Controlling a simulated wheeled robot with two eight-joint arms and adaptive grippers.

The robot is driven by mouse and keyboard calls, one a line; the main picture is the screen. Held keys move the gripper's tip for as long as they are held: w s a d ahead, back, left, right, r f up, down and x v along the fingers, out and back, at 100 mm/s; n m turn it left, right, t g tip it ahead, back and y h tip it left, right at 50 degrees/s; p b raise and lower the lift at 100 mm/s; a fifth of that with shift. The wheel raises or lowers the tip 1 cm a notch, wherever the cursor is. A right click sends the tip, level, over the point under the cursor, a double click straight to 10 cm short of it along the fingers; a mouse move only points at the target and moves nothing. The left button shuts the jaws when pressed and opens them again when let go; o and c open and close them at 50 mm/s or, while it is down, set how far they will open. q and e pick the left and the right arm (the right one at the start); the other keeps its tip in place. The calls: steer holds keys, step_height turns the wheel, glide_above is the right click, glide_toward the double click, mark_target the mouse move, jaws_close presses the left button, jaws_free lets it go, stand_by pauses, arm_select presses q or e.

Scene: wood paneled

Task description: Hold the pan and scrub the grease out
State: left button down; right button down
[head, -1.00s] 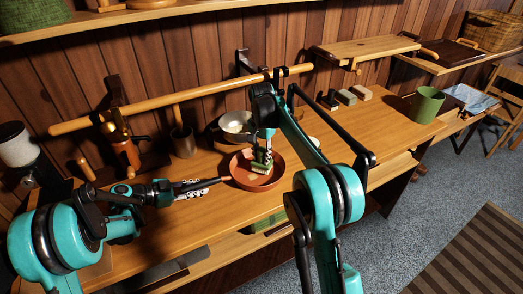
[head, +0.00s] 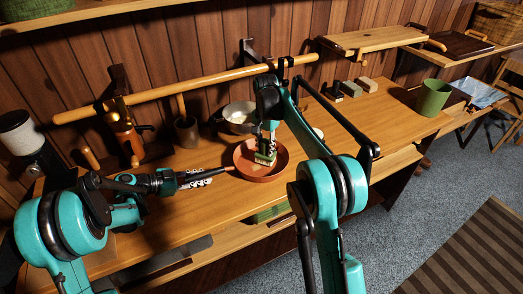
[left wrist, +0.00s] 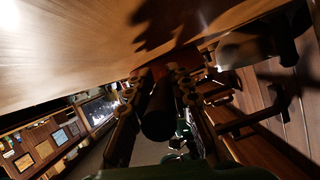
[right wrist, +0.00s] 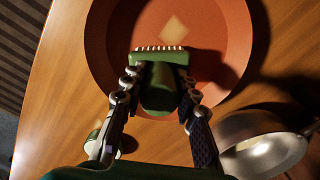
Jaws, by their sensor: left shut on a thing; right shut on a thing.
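The reddish-brown pan (head: 283,163) sits on the wooden worktop, and its inside shows in the right wrist view (right wrist: 108,62). My left gripper (head: 208,178) is shut on the pan's dark handle (left wrist: 158,115), left of the pan. My right gripper (head: 266,130) is shut on a green scrub brush (right wrist: 160,88) and holds it over the inside of the pan. The brush's pale bristles point toward the pan's far side in the right wrist view; contact with the floor cannot be told. A pale diamond-shaped patch (right wrist: 174,27) shows on the pan floor beyond the bristles.
A metal pan (head: 238,114) stands just behind the reddish one. A brown cup (head: 187,133) and a wooden rod (head: 190,88) are along the back wall. Small blocks (head: 350,88) and a green bucket (head: 433,98) stand at right. The worktop right of the pan is mostly clear.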

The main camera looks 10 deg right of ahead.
steer(key=shift+r, duration=3.6)
arm_select(q)
steer(key=c, duration=1.3)
jaws_free()
steer(key=shift+a, duration=0.1)
steer(key=v, duration=1.2)
arm_select(e)
steer(key=shift+s, duration=0.1)
